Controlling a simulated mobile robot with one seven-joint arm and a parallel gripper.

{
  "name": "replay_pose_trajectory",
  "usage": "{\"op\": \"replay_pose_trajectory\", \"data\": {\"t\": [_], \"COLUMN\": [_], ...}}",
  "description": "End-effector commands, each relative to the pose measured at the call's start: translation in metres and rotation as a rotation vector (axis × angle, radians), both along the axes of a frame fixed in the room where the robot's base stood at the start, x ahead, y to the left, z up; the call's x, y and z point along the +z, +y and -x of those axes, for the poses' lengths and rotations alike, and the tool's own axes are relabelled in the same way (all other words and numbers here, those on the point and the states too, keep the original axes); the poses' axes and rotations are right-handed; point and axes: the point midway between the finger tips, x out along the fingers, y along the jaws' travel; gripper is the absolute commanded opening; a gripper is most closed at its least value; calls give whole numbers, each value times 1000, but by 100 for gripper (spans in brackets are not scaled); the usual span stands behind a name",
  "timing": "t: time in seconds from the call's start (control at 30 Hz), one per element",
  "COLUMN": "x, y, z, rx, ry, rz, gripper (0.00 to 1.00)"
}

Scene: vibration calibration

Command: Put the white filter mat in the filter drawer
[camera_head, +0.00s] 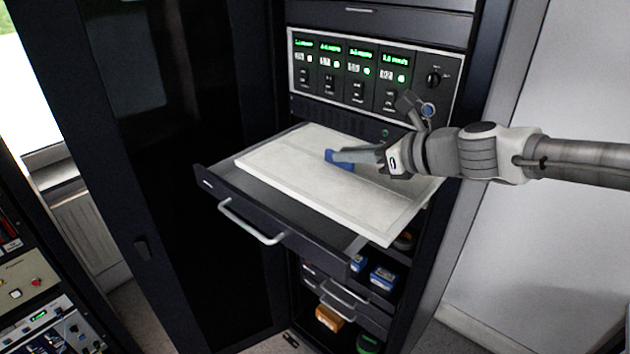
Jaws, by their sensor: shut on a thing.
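The white filter mat (295,172) is a flat, pale rectangular panel with a raised border. It lies over the open filter drawer (315,247), a dark pulled-out drawer with a silver handle. The mat's right front corner reaches over the drawer's right side wall, and a strip of the drawer shows along the front. I cannot tell whether the mat rests on the drawer floor or sits above it. My gripper (338,158), with blue fingertips, comes in from the right and is shut on the mat near its middle. The fingers hide the exact contact.
A control panel (372,75) with green displays and switches sits in the cabinet above the drawer. Blue items (382,278) stand on a shelf below. A dark cabinet door (190,190) stands to the left. Equipment (50,325) stands at lower left.

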Motion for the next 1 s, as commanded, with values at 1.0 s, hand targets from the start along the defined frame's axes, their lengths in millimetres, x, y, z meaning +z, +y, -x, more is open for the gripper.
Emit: {"op": "replay_pose_trajectory", "data": {"t": [1.0], "x": [-71], "y": [67], "z": [-91], "rx": [0], "ry": [2], "rz": [-1], "gripper": [0]}}
